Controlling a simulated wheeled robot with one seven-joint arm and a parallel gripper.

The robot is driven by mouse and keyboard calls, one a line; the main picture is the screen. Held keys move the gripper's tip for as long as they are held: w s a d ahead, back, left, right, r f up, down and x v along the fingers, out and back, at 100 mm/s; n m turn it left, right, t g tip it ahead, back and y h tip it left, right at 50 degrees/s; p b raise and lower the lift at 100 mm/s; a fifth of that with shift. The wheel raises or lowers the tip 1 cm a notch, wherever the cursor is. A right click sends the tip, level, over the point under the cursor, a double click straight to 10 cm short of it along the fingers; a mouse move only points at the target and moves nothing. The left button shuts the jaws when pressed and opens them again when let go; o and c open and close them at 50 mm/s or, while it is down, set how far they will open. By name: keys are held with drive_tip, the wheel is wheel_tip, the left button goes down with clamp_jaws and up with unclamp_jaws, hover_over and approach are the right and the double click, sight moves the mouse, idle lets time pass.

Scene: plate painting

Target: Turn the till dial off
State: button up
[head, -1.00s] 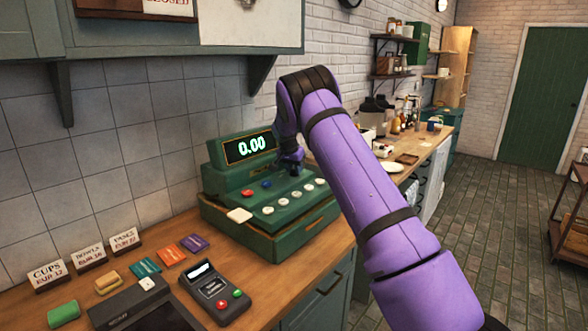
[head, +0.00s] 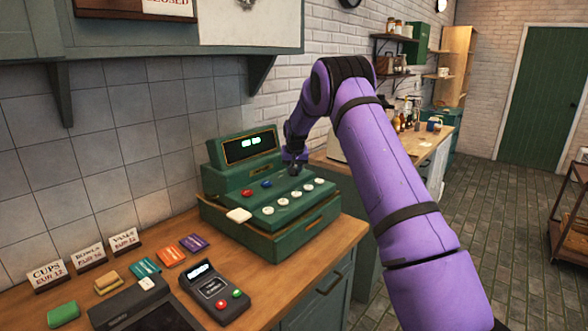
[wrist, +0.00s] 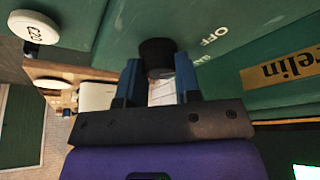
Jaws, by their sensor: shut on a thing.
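The green till (head: 285,243) stands on the wooden counter. My gripper (head: 296,158) is at the right end of the till's upper face, largely hiding the dial in the head view. In the wrist view, the black dial (wrist: 157,52) sits between the blue fingertips of my gripper (wrist: 158,68), which are shut on it. The word OFF (wrist: 215,37) is printed beside the dial, with a second, partly hidden label below it. I cannot tell which label the dial points at.
A round white key (wrist: 36,27) is near the dial. The till also has red (head: 247,193) and blue (head: 266,184) buttons. A card terminal (head: 215,291), coloured cards and price signs (head: 88,257) lie to the left. The back counter (head: 425,143) holds bottles and jars.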

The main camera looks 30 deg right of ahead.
idle(0.4)
drive_tip(key=o, duration=0.9)
drive_tip(key=v, duration=1)
drive_tip(key=shift+s+a+r, duration=0.1)
drive_tip(key=shift+s+r, duration=0.05)
drive_tip(key=shift+r, duration=0.2)
